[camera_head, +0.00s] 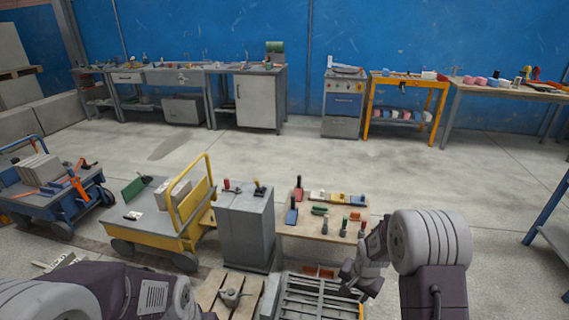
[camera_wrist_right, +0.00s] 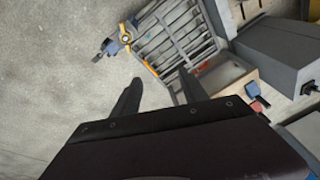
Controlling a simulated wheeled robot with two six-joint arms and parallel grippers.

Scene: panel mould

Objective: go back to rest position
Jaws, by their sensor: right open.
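My right gripper (camera_head: 354,284) hangs at the lower right of centre in the head view, by the right side of the grey slatted panel mould (camera_head: 300,298). In the right wrist view the two dark fingers of my right gripper (camera_wrist_right: 160,88) are spread apart with only floor and a box edge behind them. Nothing is held between them. The panel mould (camera_wrist_right: 178,30) lies beyond the fingertips there, with an orange piece at its edge. My left arm crosses the lower left corner of the head view, and its gripper does not show.
A wooden table (camera_head: 318,222) with small tools and blocks stands behind the mould. A grey cabinet (camera_head: 246,228) and a yellow cart (camera_head: 160,226) stand to its left. A pallet (camera_head: 212,304) lies left of the mould. Open floor (camera_head: 400,175) stretches toward benches along the blue wall.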

